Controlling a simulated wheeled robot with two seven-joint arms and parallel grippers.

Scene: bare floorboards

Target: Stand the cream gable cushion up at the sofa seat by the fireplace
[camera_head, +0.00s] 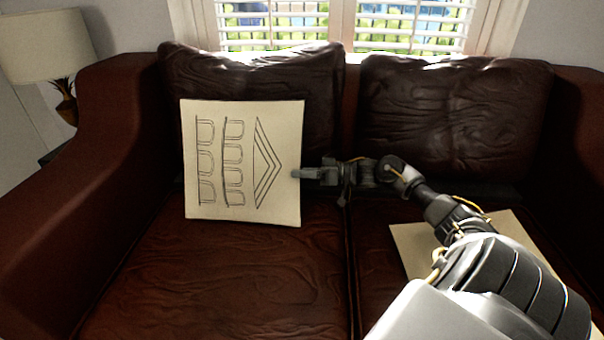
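The cream gable cushion (213,190) is a square with line-drawn arches and a gable. It is upright at the left seat of the brown leather sofa (230,280), in front of the left back cushion. Its drawing lies sideways, with the gable's point to the right. My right gripper (299,174) is at the cushion's right edge, with a fingertip overlapping its front face. I cannot tell whether the fingers are closed on the edge. My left gripper is not in view. No fireplace shows.
A second flat cream piece (411,249) lies on the right seat, partly hidden by my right arm. Brown back cushions (455,115) and the left armrest (60,210) bound the seats. A lamp (45,48) stands at the far left. The left seat's front is clear.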

